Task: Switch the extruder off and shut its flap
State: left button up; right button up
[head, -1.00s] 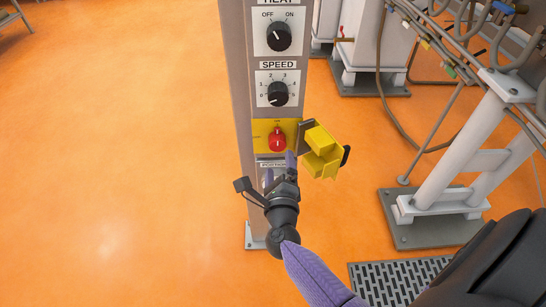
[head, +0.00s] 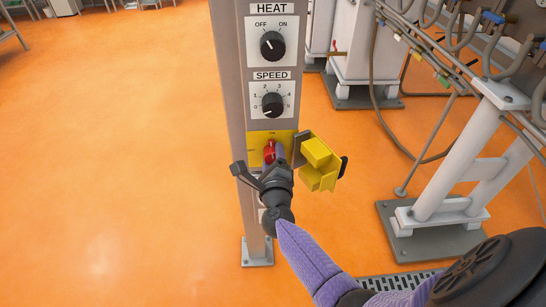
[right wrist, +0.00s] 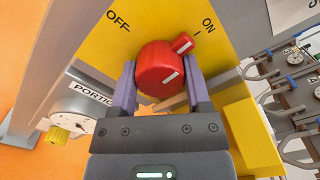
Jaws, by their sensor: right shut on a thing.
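The red switch knob (head: 269,152) sits on a yellow plate (head: 256,142) on the grey column. In the right wrist view the knob (right wrist: 160,70) has its pointer turned toward the ON mark, away from OFF. My right gripper (head: 273,157) is shut on the red knob, one finger on each side; its fingers also show in the right wrist view (right wrist: 160,78). The yellow flap (head: 318,165) stands open, swung out to the right of the plate, beside my gripper. My left gripper is not in view.
Above the switch are the HEAT dial (head: 272,45), pointing near OFF, and the SPEED dial (head: 272,104), pointing near 0. A PORTION dial (right wrist: 88,110) shows in the right wrist view. Pipes and a white stand (head: 465,160) are to the right. Open orange floor (head: 110,170) lies left.

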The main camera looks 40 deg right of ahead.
jog(key=c, duration=0.3)
jog(key=shift+c, duration=0.2)
